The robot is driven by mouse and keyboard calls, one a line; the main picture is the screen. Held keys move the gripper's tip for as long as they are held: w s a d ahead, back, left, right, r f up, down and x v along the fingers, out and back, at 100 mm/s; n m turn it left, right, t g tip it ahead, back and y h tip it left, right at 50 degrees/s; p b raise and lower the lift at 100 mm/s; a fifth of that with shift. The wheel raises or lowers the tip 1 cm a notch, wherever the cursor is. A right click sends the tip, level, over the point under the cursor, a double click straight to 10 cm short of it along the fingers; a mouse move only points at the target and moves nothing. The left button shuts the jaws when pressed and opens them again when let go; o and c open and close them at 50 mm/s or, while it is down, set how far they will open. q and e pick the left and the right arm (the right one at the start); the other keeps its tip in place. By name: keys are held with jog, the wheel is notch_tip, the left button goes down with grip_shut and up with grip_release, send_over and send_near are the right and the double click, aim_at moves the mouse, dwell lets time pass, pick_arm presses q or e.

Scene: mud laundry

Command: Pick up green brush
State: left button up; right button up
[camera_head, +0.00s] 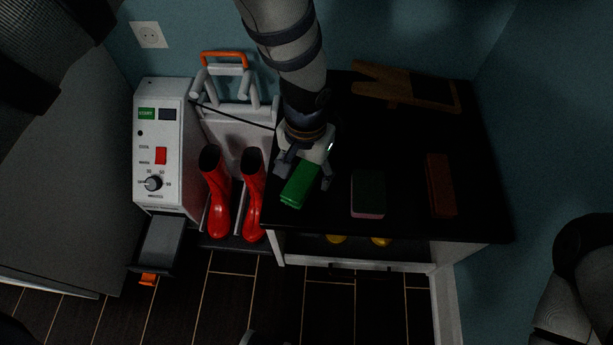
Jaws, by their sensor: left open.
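The green brush (298,190) is a bright green block lying near the front left corner of the black-topped cabinet (400,135). My left gripper (305,172) reaches in from above, with its fingers spread on either side of the brush's far end. The gripper is open, and part of the far end of the brush is hidden by it. I cannot tell whether the fingers touch the brush. My right gripper is not in view.
A dark green sponge-like block with a pink base (368,195) and a red-brown block (440,185) lie to the right. A wooden bootjack-like piece (410,88) lies behind. Red boots (216,195) stand left of the cabinet, beside a white control box (162,140).

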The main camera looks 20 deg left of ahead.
aim_at(306, 172)
pick_arm(q)
jog(key=shift+f, duration=0.3)
jog(key=c, duration=1.4)
jog(key=shift+r, duration=0.1)
notch_tip(306, 172, up, 10)
jog(key=p, duration=0.2)
jog(key=shift+p, duration=0.3)
